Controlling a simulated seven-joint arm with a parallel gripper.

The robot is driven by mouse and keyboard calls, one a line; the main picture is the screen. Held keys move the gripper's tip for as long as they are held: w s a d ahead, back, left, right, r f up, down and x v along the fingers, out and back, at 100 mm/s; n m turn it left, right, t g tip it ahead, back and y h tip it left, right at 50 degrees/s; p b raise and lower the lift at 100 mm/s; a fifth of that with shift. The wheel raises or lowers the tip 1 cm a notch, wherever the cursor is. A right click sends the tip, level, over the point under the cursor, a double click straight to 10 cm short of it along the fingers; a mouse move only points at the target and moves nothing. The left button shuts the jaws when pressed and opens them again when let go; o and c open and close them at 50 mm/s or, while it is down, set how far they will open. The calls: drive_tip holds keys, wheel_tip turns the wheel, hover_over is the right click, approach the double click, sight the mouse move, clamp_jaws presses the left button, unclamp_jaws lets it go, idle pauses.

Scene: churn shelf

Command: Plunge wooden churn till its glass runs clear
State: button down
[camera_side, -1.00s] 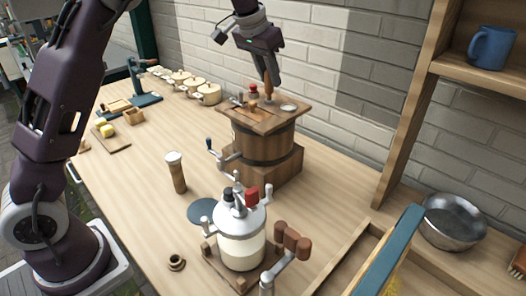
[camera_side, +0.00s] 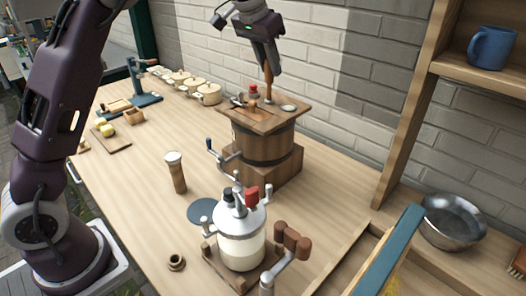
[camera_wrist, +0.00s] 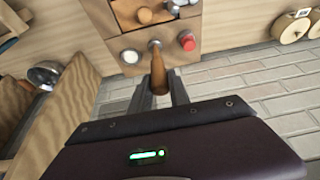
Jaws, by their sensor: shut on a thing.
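The wooden churn (camera_side: 265,143) stands upright on a wooden block near the brick wall in the side view. Its square lid (camera_side: 256,122) carries a red knob, a wooden knob and a pale round glass (camera_side: 289,107). The glass also shows in the wrist view (camera_wrist: 130,56), too small to judge whether it is clear. My gripper (camera_side: 268,66) is above the lid, shut on the upright plunger handle (camera_side: 268,82). In the wrist view the handle (camera_wrist: 158,75) stands between the two fingers (camera_wrist: 160,95). The plunger's lower end is hidden inside the churn.
A glass jar with a metal crank top (camera_side: 241,235) stands in front of the churn. A wooden cylinder (camera_side: 176,174) stands to its left. A metal bowl (camera_side: 452,222) and shelf are at right.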

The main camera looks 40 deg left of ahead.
sight(267, 76)
drive_tip(key=shift+a+r, duration=0.1)
drive_tip(key=shift+r, duration=0.35)
drive_tip(key=shift+f, duration=2.65)
drive_tip(key=shift+r, duration=2.65)
